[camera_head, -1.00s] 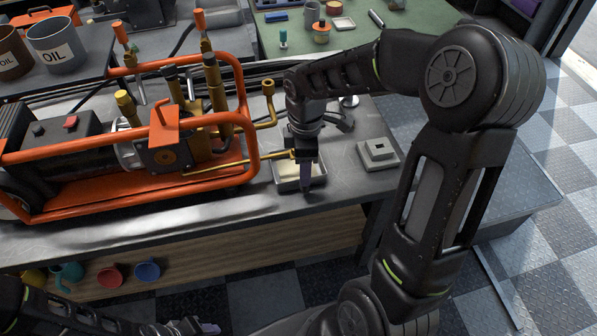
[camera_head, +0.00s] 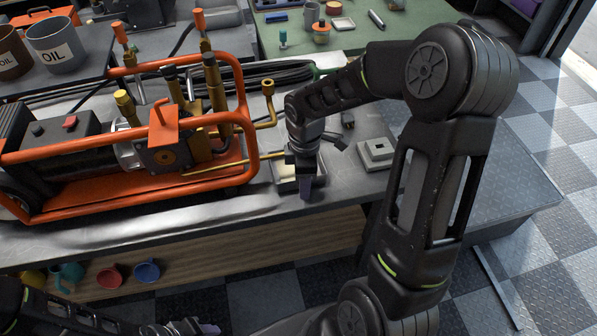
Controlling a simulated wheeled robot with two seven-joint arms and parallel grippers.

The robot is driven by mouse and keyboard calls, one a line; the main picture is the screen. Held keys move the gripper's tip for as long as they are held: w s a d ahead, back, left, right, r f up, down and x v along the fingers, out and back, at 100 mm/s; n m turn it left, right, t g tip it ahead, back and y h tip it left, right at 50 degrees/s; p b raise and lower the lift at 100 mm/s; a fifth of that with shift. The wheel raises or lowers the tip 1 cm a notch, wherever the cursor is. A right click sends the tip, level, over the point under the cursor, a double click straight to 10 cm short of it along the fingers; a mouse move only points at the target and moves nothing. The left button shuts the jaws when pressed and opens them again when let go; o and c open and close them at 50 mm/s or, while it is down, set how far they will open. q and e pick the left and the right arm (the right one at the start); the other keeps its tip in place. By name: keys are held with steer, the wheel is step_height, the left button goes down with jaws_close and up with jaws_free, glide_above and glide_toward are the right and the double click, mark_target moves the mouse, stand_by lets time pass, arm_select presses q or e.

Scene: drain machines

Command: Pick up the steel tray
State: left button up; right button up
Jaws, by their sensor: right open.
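The steel tray (camera_head: 281,182) is a small shallow square tray with a pale inside. It lies on the grey workbench near its front edge, right of the orange machine, under the machine's brass outlet pipe. My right gripper (camera_head: 305,193) points down at the tray's front right side and hides part of it. Its jaws are open, and I cannot tell whether a finger touches the rim. My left gripper (camera_head: 200,326) is at the bottom edge of the view, low in front of the bench and far from the tray; its jaws are too small to judge.
The orange-framed machine (camera_head: 160,150) fills the bench's left part, its brass pipe (camera_head: 235,167) reaching over the tray. A grey square block (camera_head: 376,154) lies right of the tray. Black hoses (camera_head: 275,75) lie behind. Coloured mugs (camera_head: 147,271) sit on the shelf below.

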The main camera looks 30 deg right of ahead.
steer(key=shift+c, duration=0.3)
jaws_close()
stand_by(1.2)
